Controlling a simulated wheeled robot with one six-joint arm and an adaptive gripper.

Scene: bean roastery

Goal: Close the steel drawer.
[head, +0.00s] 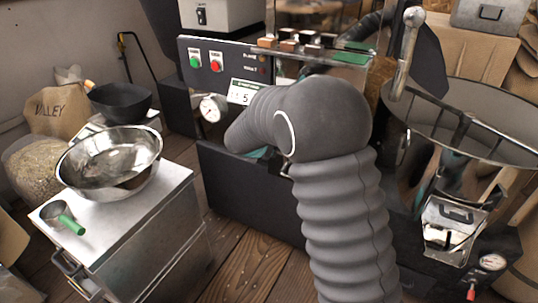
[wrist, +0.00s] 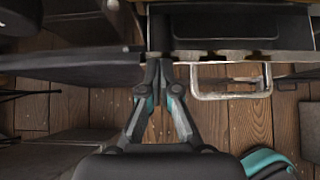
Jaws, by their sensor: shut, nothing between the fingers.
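My gripper (wrist: 158,70) is shut and empty, its fingertips together at the edge of a dark panel in the wrist view. I cannot tell whether they touch it. A worn steel U-shaped handle (wrist: 231,95) is just right of the fingers, on the front of what looks like the drawer. In the head view my arm hides most of that drawer, and only a bit of metal shows beside the arm. How far it stands out is not clear. A teal part of my gripper (head: 262,153) shows in front of the dark machine.
A steel cabinet (head: 150,222) with front handles stands at left, carrying a shiny bowl (head: 108,165) and a green-handled scoop (head: 63,219). A round cooling tray (head: 470,95) is at right. Wooden floor (head: 245,262) is open between cabinet and machine.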

